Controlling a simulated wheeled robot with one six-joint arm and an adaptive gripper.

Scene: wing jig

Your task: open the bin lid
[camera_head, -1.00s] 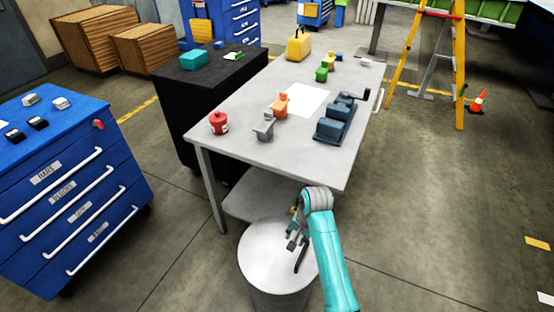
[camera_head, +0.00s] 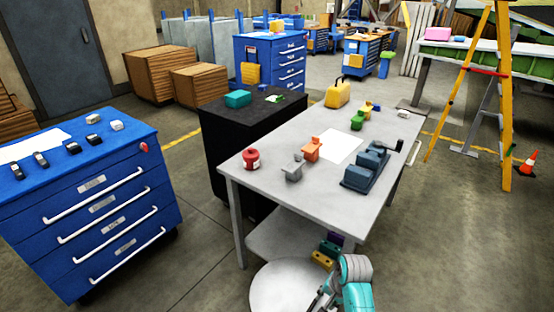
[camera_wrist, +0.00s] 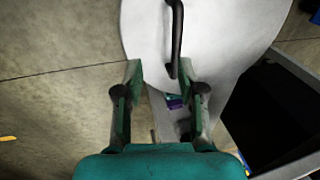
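The bin's round pale-grey lid (camera_head: 275,290) shows at the bottom of the head view, cut off by the picture's edge. In the wrist view the lid (camera_wrist: 225,40) fills the upper middle, with a black bar handle (camera_wrist: 176,42) on it. The lid looks shut. My gripper (camera_wrist: 162,95) is open and empty; its two green fingers are apart. The handle lies beyond the fingertips, nearer the right finger's side, and nothing is between the fingers. In the head view my gripper (camera_head: 318,301) is at the lid's right side, partly cut off.
A grey worktable (camera_head: 262,192) stands just behind the bin, with a blue vise (camera_head: 365,168) and small parts on top. Colored blocks (camera_head: 323,256) sit on its lower shelf. A blue drawer cabinet (camera_head: 100,215) is at the left. The floor right of the table is open.

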